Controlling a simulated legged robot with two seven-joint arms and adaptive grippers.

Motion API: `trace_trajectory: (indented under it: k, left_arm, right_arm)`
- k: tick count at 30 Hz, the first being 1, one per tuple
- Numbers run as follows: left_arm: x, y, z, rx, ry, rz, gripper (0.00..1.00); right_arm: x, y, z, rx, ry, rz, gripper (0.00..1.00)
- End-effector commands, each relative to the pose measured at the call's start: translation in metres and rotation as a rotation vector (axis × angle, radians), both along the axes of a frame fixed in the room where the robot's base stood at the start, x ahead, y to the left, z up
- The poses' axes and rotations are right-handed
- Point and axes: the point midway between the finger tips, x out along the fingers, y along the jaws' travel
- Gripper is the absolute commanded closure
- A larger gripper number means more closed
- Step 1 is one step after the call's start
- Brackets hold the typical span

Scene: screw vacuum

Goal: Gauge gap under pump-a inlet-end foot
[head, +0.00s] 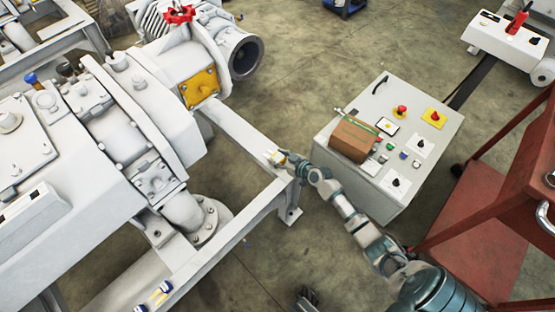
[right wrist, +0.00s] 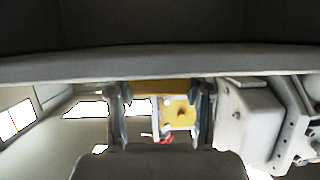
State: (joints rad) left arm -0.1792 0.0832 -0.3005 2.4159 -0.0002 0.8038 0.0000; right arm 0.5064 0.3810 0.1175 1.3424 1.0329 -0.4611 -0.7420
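A large pale grey pump (head: 130,100) stands on a pale steel frame (head: 240,125) at the left of the head view. I cannot read which pump it is. No foot gap is clear in either view. My right gripper (head: 276,158) is above the frame's near right corner. In the right wrist view its two fingers (right wrist: 161,115) stand apart, with a yellow-brown piece (right wrist: 160,87) spanning between them. The piece appears gripped; its tip is hidden. A dark finger-like shape at the head view's bottom edge appears to be my left gripper (head: 307,299); its opening is unclear.
A pale control box (head: 420,120) with a brown block (head: 353,139) stands right of my right arm. A red cart (head: 480,215) is at the right edge. Small blue, white and yellow items (head: 162,289) lie on the front rail.

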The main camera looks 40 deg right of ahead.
Motion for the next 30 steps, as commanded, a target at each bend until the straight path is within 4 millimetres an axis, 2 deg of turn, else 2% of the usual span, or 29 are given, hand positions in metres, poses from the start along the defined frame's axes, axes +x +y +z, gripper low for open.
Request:
trace_trajectory:
  k: [11, 17, 21, 23, 28, 30]
  left_arm:
    - [-0.001, 0.000, 0.003, 0.000, -0.004, 0.000, 0.60]
    - [-0.007, 0.001, 0.015, -0.005, -0.016, 0.001, 0.60]
    - [-0.024, 0.002, 0.016, -0.002, 0.006, -0.002, 0.60]
    - [-0.027, 0.003, 0.017, -0.004, 0.007, -0.002, 0.60]
    - [-0.035, 0.003, 0.025, 0.000, 0.037, -0.003, 0.60]
    - [-0.021, -0.001, 0.022, 0.032, 0.121, -0.006, 0.60]
  right_arm:
    - [0.000, 0.000, 0.002, 0.000, 0.000, 0.000, 0.89]
    - [0.000, 0.000, 0.023, -0.001, -0.004, 0.001, 0.89]
    - [0.001, 0.000, 0.048, -0.002, -0.008, 0.001, 0.89]
    - [-0.014, 0.002, 0.042, -0.003, -0.002, 0.001, 0.89]
    - [-0.054, 0.010, 0.046, -0.002, -0.002, 0.002, 0.89]
    - [-0.071, 0.013, 0.047, 0.000, -0.002, 0.001, 0.89]
